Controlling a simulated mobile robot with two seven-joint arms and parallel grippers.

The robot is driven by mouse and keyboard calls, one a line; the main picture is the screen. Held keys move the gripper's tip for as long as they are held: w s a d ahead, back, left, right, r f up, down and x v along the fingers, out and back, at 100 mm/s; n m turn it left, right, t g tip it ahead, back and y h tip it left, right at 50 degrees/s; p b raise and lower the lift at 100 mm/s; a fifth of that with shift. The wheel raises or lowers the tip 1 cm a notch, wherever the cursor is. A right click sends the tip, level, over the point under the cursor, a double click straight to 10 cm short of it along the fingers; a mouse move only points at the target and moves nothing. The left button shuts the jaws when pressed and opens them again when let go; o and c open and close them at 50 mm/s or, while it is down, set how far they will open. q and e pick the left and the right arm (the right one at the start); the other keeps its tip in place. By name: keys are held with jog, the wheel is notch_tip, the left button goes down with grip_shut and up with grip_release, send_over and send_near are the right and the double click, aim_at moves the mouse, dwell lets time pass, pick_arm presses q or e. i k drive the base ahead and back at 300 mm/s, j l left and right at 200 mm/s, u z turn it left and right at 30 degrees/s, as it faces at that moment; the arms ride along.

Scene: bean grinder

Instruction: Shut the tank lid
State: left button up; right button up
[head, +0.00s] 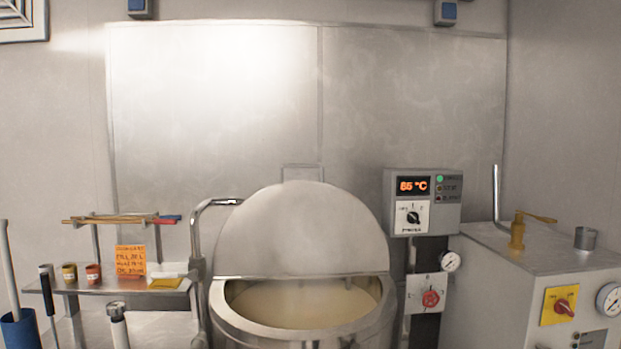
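A round steel tank (305,336) stands in the lower middle of the head view. Its steel lid (300,228) is raised at the back of the rim and shows its broad face. The front part of the mouth is uncovered, and a pale cream-coloured content (300,303) shows inside. A thin handle (302,167) sticks up at the lid's top edge. Neither of my grippers shows in this view.
A curved steel pipe (197,225) rises left of the tank. A shelf (120,286) with small jars and an orange note stands farther left. A control box (422,202) reading 65 °C and a red knob (430,298) are to the right, beside a grey cabinet (490,285).

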aim_at(223, 263)
jog(key=i+j+z, duration=0.25)
jog(key=i+j, duration=0.55)
